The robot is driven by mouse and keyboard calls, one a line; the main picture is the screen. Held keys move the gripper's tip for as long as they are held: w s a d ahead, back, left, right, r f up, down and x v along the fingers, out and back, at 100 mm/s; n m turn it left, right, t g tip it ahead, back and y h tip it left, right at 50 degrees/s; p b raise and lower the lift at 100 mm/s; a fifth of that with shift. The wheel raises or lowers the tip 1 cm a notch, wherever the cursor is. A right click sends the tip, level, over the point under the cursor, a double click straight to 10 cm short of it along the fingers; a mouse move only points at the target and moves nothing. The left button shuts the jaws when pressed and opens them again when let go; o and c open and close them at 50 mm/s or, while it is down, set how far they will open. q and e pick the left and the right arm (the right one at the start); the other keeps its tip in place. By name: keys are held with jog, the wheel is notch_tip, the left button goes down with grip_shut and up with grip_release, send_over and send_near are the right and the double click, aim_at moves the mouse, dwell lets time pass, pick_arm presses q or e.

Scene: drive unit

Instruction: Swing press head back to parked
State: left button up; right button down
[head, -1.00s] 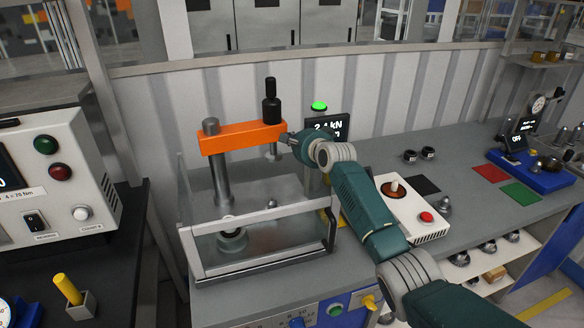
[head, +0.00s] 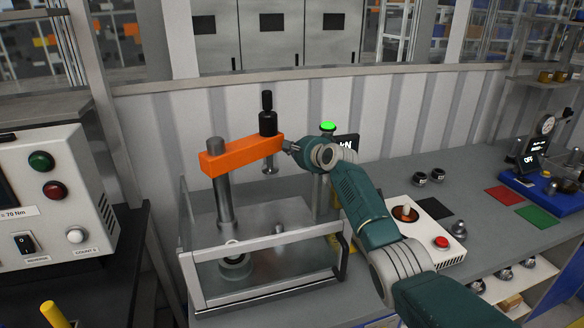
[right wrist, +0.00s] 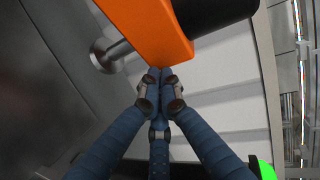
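The press head is an orange arm (head: 240,155) on a steel post (head: 222,190), with a black handle and spindle (head: 267,122) at its outer end. It points right and slightly back. My right gripper (head: 290,146) is at the outer end of the orange arm. In the right wrist view, the gripper's fingertips (right wrist: 161,76) are drawn together close beside the orange arm (right wrist: 148,30); nothing shows between them, and whether they touch it is unclear. My left gripper is not in view.
A clear guard with a metal frame (head: 270,291) stands around the press base. A lit green lamp (head: 328,127) and a partly hidden display (head: 346,143) stand behind my right arm. A white control box with a red button (head: 441,242) is to its right.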

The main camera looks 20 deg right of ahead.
jog(key=shift+r, duration=0.15)
jog(key=v, duration=1.2)
